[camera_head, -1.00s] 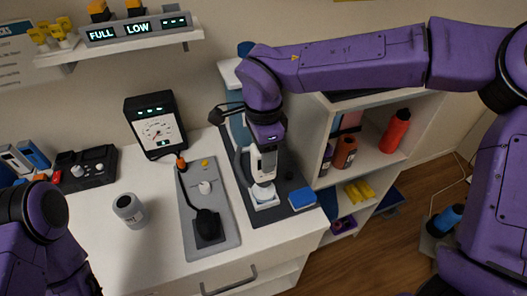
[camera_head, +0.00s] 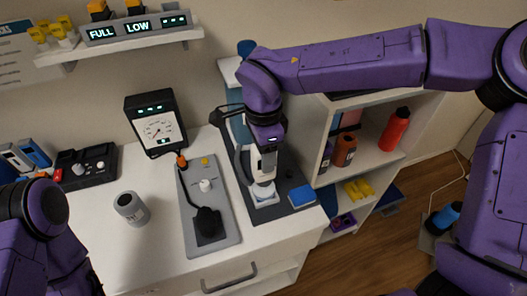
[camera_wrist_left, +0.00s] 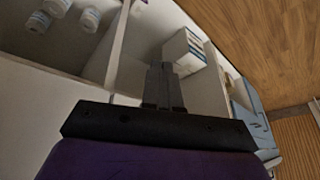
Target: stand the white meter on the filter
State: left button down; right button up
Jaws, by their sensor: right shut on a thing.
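My right gripper (camera_head: 264,172) reaches down over the dark mat at the middle of the counter. It is shut on a small white upright device (camera_head: 269,158), which I take for the white meter; the fingers partly hide it. Right below it is a white square piece (camera_head: 266,199) on the mat, which may be the filter. I cannot tell whether the two touch. My left gripper (camera_wrist_left: 162,68) shows in the left wrist view with its fingers together and nothing between them.
A blue block (camera_head: 301,196) lies just right of the white square. A grey plate (camera_head: 222,232) with a black corded piece lies to the left. A grey cup (camera_head: 131,207) and a dial gauge (camera_head: 157,128) stand farther left. A shelf unit (camera_head: 365,160) stands at right.

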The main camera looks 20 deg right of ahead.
jog(key=shift+f+b, duration=0.55)
jog(key=shift+f, duration=0.7)
jog(key=o, duration=1.2)
notch_tip(320, 180, up, 11)
jog(key=shift+f, duration=0.2)
